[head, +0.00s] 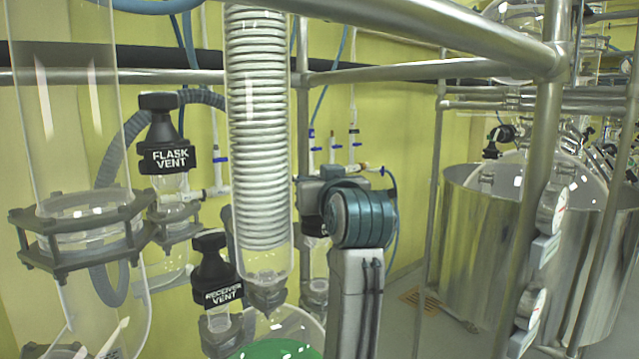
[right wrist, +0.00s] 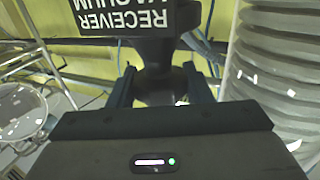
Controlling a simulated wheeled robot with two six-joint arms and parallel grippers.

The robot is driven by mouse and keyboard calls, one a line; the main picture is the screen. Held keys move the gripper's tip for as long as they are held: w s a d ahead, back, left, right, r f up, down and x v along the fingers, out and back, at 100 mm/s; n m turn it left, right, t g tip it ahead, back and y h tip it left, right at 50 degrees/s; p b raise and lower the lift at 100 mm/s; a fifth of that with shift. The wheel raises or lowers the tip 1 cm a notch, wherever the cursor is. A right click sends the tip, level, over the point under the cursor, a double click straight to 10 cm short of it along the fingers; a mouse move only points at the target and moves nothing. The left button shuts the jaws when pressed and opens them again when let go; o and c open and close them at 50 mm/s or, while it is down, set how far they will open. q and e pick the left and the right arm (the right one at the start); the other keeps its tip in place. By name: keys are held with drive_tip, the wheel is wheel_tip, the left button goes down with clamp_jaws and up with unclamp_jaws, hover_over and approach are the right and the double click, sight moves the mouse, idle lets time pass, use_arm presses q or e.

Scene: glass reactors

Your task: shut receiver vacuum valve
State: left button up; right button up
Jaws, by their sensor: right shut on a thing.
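The receiver vacuum valve (right wrist: 140,18) fills the top of the right wrist view, with its black body and white label upside down. The two fingers of my right gripper (right wrist: 160,88) stand on either side of the dark narrow part below the label and are shut on it. In the head view my right wrist and gripper (head: 312,192) are beside the coiled glass column, right of centre. There the valve is mostly hidden behind my arm, so its handle angle cannot be told. My left gripper is not in view.
The coiled condenser (head: 258,130) stands close left of my right arm. The flask vent valve (head: 166,140) and receiver vent valve (head: 213,270) are further left. A steel frame bar (head: 430,28) crosses above. Steel tanks (head: 480,220) stand at right.

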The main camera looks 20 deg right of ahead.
drive_tip(key=o, duration=0.8)
drive_tip(key=shift+c, duration=0.2)
drive_tip(key=n+y, duration=0.1)
drive_tip(key=y, duration=0.1)
drive_tip(key=shift+n+y, duration=0.3)
drive_tip(key=n+y, duration=0.2)
drive_tip(key=y, duration=0.1)
drive_tip(key=shift+d+g, duration=0.2)
drive_tip(key=shift+g, duration=0.1)
drive_tip(key=shift+a+n+g+y, duration=0.15)
drive_tip(key=shift+n+g+y, duration=0.65)
drive_tip(key=shift+n+y, duration=0.95)
drive_tip(key=shift+m+y, duration=0.35)
